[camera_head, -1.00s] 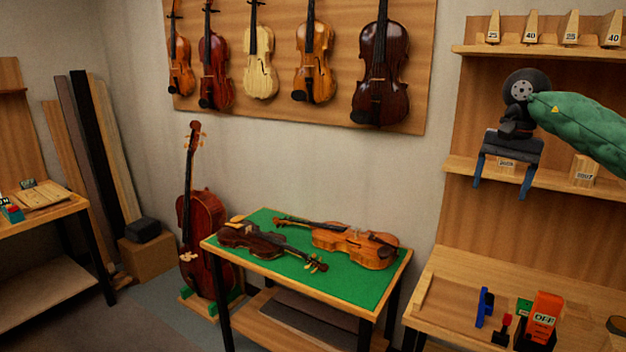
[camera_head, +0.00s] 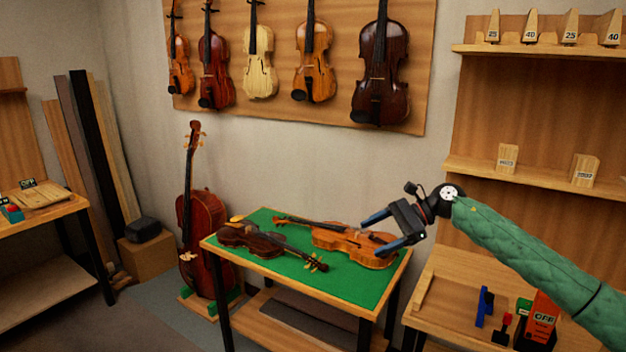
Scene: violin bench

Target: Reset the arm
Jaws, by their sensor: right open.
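My right gripper (camera_head: 376,235) is open and empty, with its blue fingers pointing left. In the picture it overlaps the right end of the orange-brown violin (camera_head: 345,240) on the green-topped table (camera_head: 347,286). I cannot tell whether the fingers touch the violin. My right arm (camera_head: 530,258), in a green sleeve, comes in from the lower right. A darker violin (camera_head: 262,242) lies to the left on the same green top. My left gripper is not in view.
A workbench (camera_head: 445,290) at the right holds an orange OFF box (camera_head: 540,318) and small tools below my arm. Shelves (camera_head: 535,185) stand behind it. A cello (camera_head: 203,235) stands left of the table. Several violins hang on the wall board (camera_head: 340,112).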

